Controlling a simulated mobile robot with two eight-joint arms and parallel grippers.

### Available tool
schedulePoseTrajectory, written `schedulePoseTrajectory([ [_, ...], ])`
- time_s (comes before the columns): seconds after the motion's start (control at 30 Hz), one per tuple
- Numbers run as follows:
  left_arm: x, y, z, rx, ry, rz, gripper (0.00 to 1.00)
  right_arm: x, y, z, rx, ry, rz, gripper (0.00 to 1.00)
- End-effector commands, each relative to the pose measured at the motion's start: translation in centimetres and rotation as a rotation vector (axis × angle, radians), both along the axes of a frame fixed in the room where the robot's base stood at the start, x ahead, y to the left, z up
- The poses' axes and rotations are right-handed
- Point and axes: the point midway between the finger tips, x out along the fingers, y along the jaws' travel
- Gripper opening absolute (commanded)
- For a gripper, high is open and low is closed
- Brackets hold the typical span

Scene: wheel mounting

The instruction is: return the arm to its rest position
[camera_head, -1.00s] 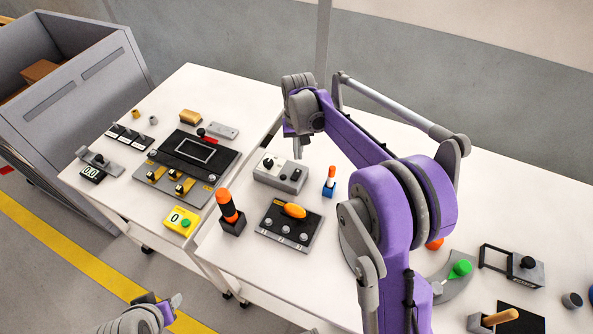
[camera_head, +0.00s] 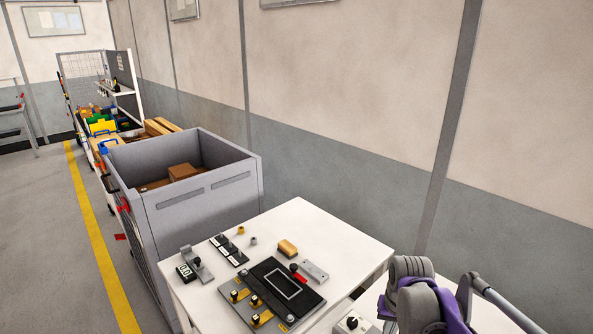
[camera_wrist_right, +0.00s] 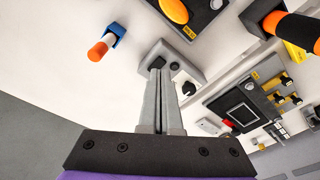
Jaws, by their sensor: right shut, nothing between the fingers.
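My right arm (camera_head: 440,305), purple and grey, shows at the bottom right of the head view, raised over the work table and cut off by the lower edge. In the right wrist view my right gripper (camera_wrist_right: 160,75) is shut, its two grey fingers together with nothing between them. The fingers overlap the grey box (camera_wrist_right: 180,62) with black knobs in that view; I cannot tell the gap to it. My left arm and gripper are not in view.
The white table (camera_head: 312,222) carries a black panel (camera_head: 272,292), a yellow-topped block (camera_head: 287,248) and small switches. A grey bin (camera_head: 200,205) stands behind it. An orange-and-blue piece (camera_wrist_right: 102,46) and an orange-handled tool (camera_wrist_right: 292,27) flank the grey box in the wrist view.

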Motion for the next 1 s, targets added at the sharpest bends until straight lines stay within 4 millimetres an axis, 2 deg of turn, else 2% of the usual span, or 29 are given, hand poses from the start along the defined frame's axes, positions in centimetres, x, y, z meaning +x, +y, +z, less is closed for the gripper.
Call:
schedulePoseTrajectory([
  [0.03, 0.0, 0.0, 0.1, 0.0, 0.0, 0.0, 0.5, -1.6, 0.5, 0.6, -0.003, -0.022, 0.015, 0.0],
  [0.3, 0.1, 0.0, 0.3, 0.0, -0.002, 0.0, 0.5, -9.2, 2.5, 1.6, -0.023, -0.145, 0.1, 0.0],
  [0.6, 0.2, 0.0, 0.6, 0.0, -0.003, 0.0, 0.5, -17.1, 4.1, -0.3, -0.045, -0.277, 0.187, 0.0],
  [0.8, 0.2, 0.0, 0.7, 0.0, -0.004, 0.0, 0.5, -20.1, 4.6, -2.0, -0.056, -0.336, 0.223, 0.0],
  [1.0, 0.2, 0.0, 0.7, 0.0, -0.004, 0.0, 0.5, -20.9, 4.7, -2.5, -0.059, -0.353, 0.235, 0.0],
])
